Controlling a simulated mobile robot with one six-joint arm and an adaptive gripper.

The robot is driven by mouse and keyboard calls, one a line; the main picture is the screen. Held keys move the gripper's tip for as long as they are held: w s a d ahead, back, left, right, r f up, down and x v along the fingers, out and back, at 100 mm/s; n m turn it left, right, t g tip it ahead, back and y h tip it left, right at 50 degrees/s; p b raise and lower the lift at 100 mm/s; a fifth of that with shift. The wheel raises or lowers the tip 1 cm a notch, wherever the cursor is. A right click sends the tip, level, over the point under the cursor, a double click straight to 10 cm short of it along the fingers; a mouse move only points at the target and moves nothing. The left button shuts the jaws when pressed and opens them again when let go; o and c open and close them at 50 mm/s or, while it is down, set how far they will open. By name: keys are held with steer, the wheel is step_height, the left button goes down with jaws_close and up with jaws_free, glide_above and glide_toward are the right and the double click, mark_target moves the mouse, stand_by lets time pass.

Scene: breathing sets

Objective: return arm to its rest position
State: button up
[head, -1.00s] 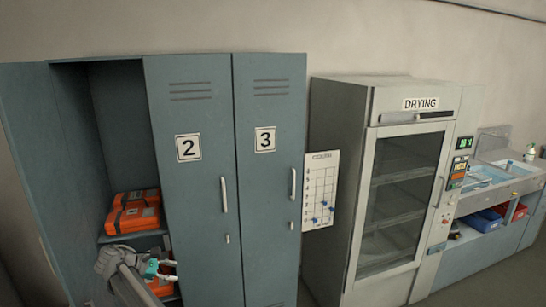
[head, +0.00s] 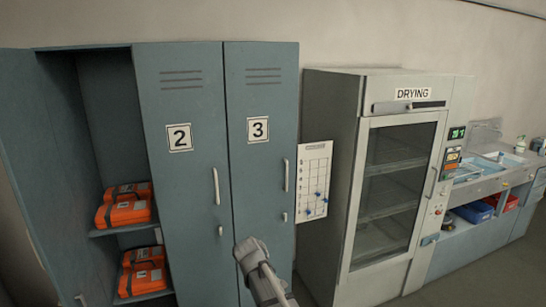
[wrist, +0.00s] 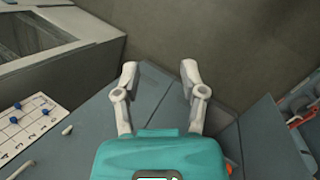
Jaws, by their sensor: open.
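My gripper (wrist: 158,78) is open and empty in the wrist view, its two pale fingers spread apart above the teal gripper body. The blue-grey lockers and a wall lie beyond it. In the head view only part of my arm (head: 262,270) shows, at the bottom centre in front of locker door 3; the gripper itself is out of that picture. The open locker (head: 108,95) at the left holds orange cases (head: 125,206) on an upper shelf and more orange cases (head: 142,272) below.
Closed locker doors 2 (head: 185,130) and 3 (head: 262,100) stand beside the open locker. A white chart (head: 314,180) hangs next to them. The drying cabinet (head: 400,190) is closed, with a sink counter (head: 490,175) further right.

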steer(key=s+d+f+m+y+b, duration=0.1)
steer(key=s+d+f+m+y, duration=0.1)
steer(key=s+d+m, duration=0.2)
steer(key=s+d+f+m+y+b, duration=0.1)
steer(key=s+d+m, duration=0.4)
steer(key=d, duration=0.7)
steer(key=shift+s+f+g+y, duration=0.3)
steer(key=shift+s+f+y, duration=0.45)
steer(key=shift+s+y, duration=0.5)
steer(key=shift+s+d, duration=0.1)
